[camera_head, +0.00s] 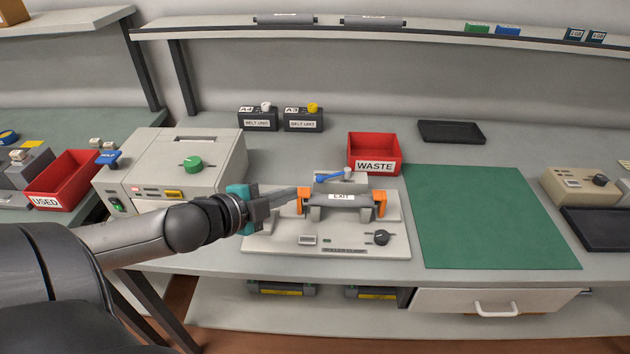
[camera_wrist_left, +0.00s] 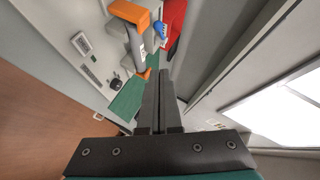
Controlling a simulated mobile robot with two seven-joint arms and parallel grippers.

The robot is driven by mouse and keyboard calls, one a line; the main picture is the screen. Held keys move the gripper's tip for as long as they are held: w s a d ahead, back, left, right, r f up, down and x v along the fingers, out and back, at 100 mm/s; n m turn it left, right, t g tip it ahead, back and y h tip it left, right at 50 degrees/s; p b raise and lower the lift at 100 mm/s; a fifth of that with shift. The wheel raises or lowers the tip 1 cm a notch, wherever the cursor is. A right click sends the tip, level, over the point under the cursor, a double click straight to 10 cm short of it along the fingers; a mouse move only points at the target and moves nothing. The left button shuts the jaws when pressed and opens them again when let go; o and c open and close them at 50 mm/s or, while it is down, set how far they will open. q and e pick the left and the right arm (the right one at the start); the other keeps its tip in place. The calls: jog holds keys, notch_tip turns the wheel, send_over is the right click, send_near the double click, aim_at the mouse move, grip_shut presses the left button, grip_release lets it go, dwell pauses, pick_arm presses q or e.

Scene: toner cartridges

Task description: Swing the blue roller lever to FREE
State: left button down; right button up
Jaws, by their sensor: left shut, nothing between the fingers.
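The blue roller lever (camera_head: 332,176) lies on top of the roller unit (camera_head: 352,242), behind the grey roller with the EXIT label (camera_head: 341,197). Its blue end also shows in the left wrist view (camera_wrist_left: 159,29). Orange end pieces (camera_head: 380,203) hold the roller at both sides. My left gripper (camera_head: 295,191) is shut and empty, with its fingertips close to the left orange end piece in the head view. I cannot tell whether they touch it. No FREE marking is legible. My right gripper is not in view.
A red WASTE bin (camera_head: 373,152) stands behind the unit. A beige machine with a green knob (camera_head: 180,160) is at the left. A green mat (camera_head: 485,217) lies clear at the right.

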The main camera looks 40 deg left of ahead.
pick_arm(q)
jog(key=shift+a+b+x, duration=0.2)
jog(key=shift+b+x, duration=0.85)
jog(key=shift+x, duration=1.05)
jog(key=b, duration=0.2)
send_over(315, 194)
jog(key=s+d, duration=0.2)
jog(key=shift+s+d+f, duration=0.15)
jog(key=shift+f, duration=1)
jog(key=shift+w+a+f+b, duration=0.55)
jog(key=shift+w+a+f, duration=0.5)
jog(key=shift+a, duration=0.05)
jog(key=shift+a, duration=0.1)
